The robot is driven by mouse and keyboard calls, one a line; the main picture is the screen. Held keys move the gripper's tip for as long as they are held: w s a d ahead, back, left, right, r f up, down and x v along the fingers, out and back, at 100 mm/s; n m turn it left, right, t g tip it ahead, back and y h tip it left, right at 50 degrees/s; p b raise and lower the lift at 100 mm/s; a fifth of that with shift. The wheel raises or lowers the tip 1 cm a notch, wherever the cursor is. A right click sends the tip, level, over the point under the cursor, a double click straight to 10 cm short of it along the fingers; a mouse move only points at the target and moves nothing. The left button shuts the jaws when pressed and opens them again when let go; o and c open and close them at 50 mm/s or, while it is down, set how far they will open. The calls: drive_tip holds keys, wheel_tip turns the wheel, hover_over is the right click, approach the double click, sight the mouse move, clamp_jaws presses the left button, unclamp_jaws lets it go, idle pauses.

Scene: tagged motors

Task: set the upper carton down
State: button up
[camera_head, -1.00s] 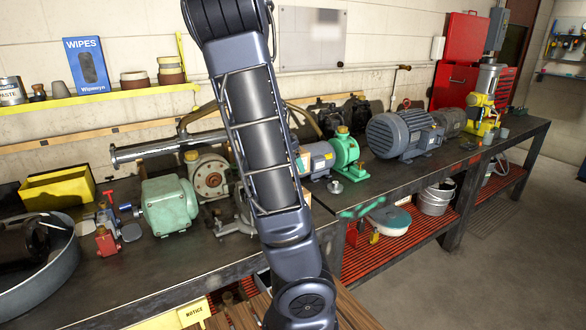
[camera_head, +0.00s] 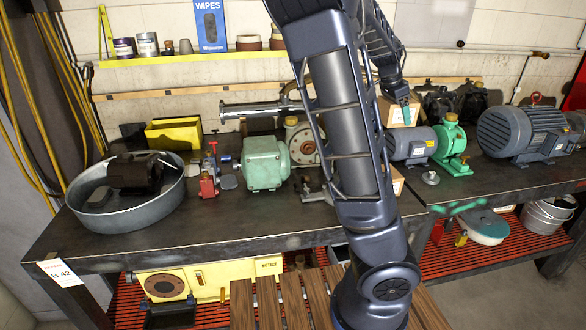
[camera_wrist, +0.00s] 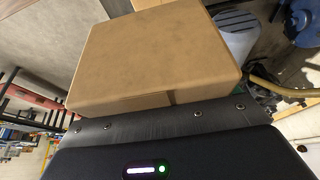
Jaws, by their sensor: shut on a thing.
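The upper carton (camera_head: 391,110), a plain brown box, is held in the air above the back of the bench, partly hidden by my arm. My gripper (camera_head: 405,102) is shut on it, with teal fingertips against its side. In the wrist view the upper carton (camera_wrist: 155,58) fills the upper middle, close to the gripper body; the fingertips do not show there. A second carton (camera_head: 398,182) shows as a small tan piece beside my forearm, lower down on the bench, mostly hidden. I cannot tell how far apart the two cartons are.
A grey motor (camera_head: 412,144) and a green pump (camera_head: 452,142) stand close to the right. A pale green motor (camera_head: 264,163) and a flanged unit (camera_head: 302,145) stand left of my arm. A round metal pan (camera_head: 120,214) is far left. The bench front (camera_head: 230,228) is clear.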

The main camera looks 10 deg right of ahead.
drive_tip(key=w+a+f+n+t, duration=0.1)
drive_tip(key=w+a+f+n, duration=0.2)
drive_tip(key=a, duration=0.7)
drive_tip(key=w+a+f+n+t+y, duration=0.1)
drive_tip(key=w+a+f+n, duration=0.2)
drive_tip(key=a, duration=0.8)
drive_tip(key=w+a+f+n+t, duration=0.1)
drive_tip(key=w+a+f+n, duration=0.2)
drive_tip(key=a, duration=0.7)
drive_tip(key=s+a+n+y, duration=0.1)
drive_tip(key=s+a+n, duration=0.25)
drive_tip(key=a, duration=0.65)
drive_tip(key=s+a+n+t+y, duration=0.1)
drive_tip(key=s+a+n, duration=0.3)
drive_tip(key=a, duration=0.7)
drive_tip(key=s+a+n+y, duration=0.1)
drive_tip(key=s+a+n, duration=0.1)
drive_tip(key=s+a, duration=0.6)
drive_tip(key=f, duration=0.6)
drive_tip(key=w+a+f, duration=0.1)
drive_tip(key=f, duration=0.6)
drive_tip(key=w+a+f, duration=0.1)
drive_tip(key=f, duration=0.5)
drive_tip(key=shift+a+f, duration=0.2)
drive_tip(key=shift+f, duration=0.15)
drive_tip(key=shift+f, duration=0.1)
